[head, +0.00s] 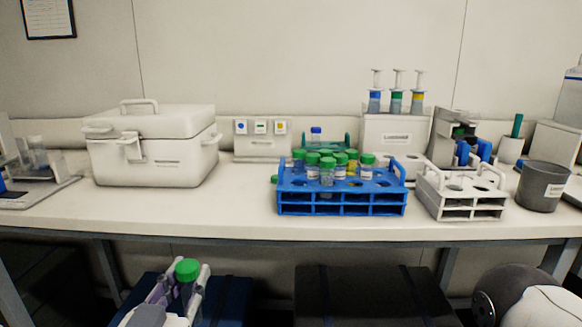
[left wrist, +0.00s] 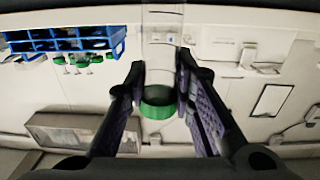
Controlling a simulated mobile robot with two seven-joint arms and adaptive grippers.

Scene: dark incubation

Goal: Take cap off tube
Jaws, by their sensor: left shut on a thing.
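My left gripper (head: 182,284) is low in front of the table, at the bottom left of the head view. It is shut on a clear tube (head: 186,292) with a green cap (head: 187,268). The tube looks upright in the head view, and its cap is on and sits at the top, above the fingers. In the left wrist view, the gripper (left wrist: 161,68) has its purple-padded fingers on either side of the tube (left wrist: 161,45), with the green cap (left wrist: 158,104) between them. My right gripper is not in view.
A blue rack (head: 342,209) on the table holds several green-capped tubes. A white rack (head: 471,213) and a grey bin (head: 542,187) stand to its right. A white cooler box (head: 150,158) stands on the left. The table front between cooler and blue rack is clear.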

